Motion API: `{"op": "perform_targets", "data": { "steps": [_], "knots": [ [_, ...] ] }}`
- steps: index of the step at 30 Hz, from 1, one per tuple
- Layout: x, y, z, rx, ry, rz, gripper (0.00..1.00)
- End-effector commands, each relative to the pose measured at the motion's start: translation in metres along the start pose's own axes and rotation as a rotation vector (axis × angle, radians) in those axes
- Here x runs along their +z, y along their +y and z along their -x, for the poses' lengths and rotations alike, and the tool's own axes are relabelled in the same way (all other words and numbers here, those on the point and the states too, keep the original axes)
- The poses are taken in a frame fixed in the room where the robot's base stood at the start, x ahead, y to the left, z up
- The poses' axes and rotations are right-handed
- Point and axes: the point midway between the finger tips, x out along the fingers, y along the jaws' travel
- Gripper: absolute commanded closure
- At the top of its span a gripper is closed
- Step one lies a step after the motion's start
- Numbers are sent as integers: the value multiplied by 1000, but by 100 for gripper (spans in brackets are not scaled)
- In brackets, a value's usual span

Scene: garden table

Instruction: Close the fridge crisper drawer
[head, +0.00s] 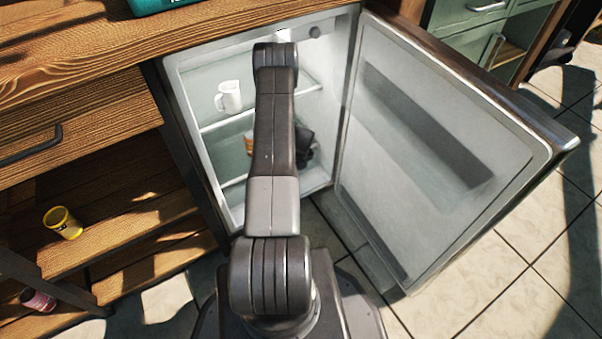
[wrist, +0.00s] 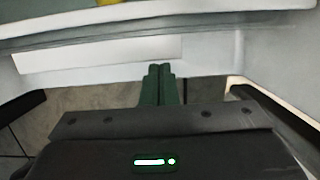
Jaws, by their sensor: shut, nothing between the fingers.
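The open fridge (head: 210,165) stands in the middle of the head view, with my arm reaching into it. My gripper (wrist: 159,70) shows in the wrist view with its two dark green fingers together and nothing between them. Its tips are close to a pale panel with a white strip (wrist: 100,57), which looks like the crisper drawer's front. I cannot tell whether they touch it. In the head view my arm hides most of the fridge's lower part, so how far out the drawer stands is unclear.
The fridge door (head: 430,150) stands wide open on the right. A white mug (head: 229,97) is on an upper shelf. A yellow cup (head: 63,223) lies on the wooden shelf at left, with a reddish can (head: 38,300) lower down. Tiled floor is free at right.

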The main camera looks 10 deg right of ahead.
Motion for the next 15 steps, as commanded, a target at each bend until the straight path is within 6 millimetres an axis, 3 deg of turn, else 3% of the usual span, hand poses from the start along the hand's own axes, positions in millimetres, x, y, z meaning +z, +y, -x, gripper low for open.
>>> {"op": "perform_targets", "data": {
  "steps": [6,15],
  "knots": [
    [17,0,-5,-1,-1,1,100],
    [23,0,-5,-2,-4,1,100]
  ]
}}
